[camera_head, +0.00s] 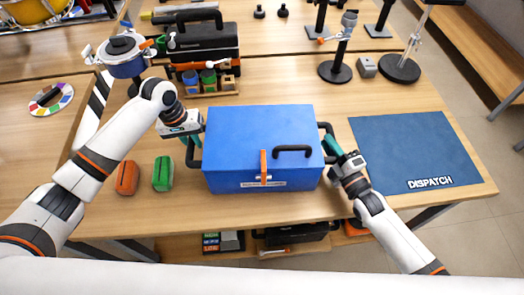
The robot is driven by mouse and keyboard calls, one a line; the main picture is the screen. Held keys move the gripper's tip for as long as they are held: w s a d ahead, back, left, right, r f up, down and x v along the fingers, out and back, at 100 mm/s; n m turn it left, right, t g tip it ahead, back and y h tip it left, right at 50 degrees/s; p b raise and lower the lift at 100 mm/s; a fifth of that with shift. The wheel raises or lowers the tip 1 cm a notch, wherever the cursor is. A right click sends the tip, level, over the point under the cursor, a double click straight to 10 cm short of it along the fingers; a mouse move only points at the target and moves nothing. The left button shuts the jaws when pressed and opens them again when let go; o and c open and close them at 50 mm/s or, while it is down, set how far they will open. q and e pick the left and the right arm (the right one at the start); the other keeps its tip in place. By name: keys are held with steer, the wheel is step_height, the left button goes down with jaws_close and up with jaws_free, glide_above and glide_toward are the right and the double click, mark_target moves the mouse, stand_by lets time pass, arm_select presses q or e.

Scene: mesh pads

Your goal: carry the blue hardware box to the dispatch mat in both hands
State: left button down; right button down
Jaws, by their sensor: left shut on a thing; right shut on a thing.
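The blue hardware box (250,135) is in the middle of the table, lid shut, with an orange latch and a black handle on top. It has a black side handle at each end. My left gripper (190,138) is shut on the box's left side handle. My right gripper (332,148) is shut on its right side handle. I cannot tell whether the box's underside touches the table. The dark blue dispatch mat (405,145), marked DISPATCH, lies flat and empty to the right of the box.
Orange (127,178) and green (163,174) pouches lie left of the box. A black toolbox (203,40) and a wooden rack of small jars (207,82) stand behind it. Black stands (336,71) and a small grey block (364,67) stand behind the mat.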

steer(key=shift+f, duration=0.1)
stand_by(0.6)
